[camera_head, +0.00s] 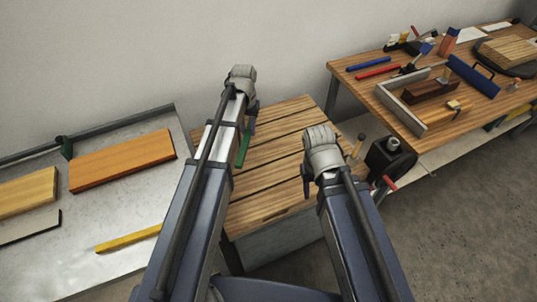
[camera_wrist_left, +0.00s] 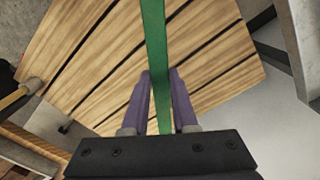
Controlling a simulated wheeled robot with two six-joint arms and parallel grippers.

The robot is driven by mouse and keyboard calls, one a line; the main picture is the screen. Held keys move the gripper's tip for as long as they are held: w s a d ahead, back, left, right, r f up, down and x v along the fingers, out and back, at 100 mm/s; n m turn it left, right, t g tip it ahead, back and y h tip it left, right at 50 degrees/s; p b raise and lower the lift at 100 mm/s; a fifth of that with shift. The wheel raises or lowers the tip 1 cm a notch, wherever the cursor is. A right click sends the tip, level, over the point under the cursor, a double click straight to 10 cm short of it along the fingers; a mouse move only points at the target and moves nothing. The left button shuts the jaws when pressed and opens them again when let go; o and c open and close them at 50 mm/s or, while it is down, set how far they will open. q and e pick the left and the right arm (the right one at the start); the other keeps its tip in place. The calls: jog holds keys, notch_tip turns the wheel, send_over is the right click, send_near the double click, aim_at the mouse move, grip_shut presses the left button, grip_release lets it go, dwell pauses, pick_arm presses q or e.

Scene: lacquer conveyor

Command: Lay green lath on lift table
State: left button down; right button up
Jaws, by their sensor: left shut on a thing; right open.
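The green lath (camera_head: 243,148) is a narrow green strip, partly hidden by my left arm in the head view. My left gripper (camera_head: 251,122) is shut on it over the lift table (camera_head: 275,157), which has a slatted wooden top. In the left wrist view the lath (camera_wrist_left: 153,35) runs between the two purple fingers of the gripper (camera_wrist_left: 162,78), across the slats of the table (camera_wrist_left: 95,55). I cannot tell whether the lath touches the top. My right gripper (camera_head: 306,186) is open near the table's right side, with nothing seen in it.
A grey conveyor (camera_head: 85,255) at the left carries an orange board (camera_head: 122,160), a yellow board (camera_head: 25,193) and a yellow lath (camera_head: 128,238). A workbench (camera_head: 350,90) with tools stands at the right. A dark device with a red handle (camera_head: 390,183) is beside the lift table.

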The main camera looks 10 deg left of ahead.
aim_at(249, 137)
pick_arm(q)
jog(key=m, duration=0.2)
jog(key=s+f+m+b, duration=0.1)
jog(key=shift+d+f+m, duration=0.15)
jog(key=shift+m, duration=0.25)
jog(key=m, duration=0.2)
jog(key=s+f+m, duration=0.1)
jog(key=shift+d+m+b, duration=0.15)
jog(key=shift+m+b, duration=0.25)
jog(key=m, duration=0.2)
jog(key=f+m+b, duration=0.1)
jog(key=shift+s+d+m, duration=0.1)
jog(key=shift+s+m, duration=0.3)
jog(key=s+f+m+b, duration=0.1)
jog(key=f+m+b, duration=0.3)
jog(key=m, duration=0.2)
jog(key=s+f+m+b, duration=0.1)
jog(key=f+m+b, duration=0.4)
jog(key=s+d+f+m+b, duration=0.1)
jog(key=f+m+b, duration=0.4)
jog(key=m, duration=0.1)
jog(key=shift+s+m, duration=0.3)
jog(key=shift+s, duration=0.1)
jog(key=shift+f, duration=0.2)
jog(key=c, duration=0.7)
grip_release()
jog(key=shift+r, duration=0.1)
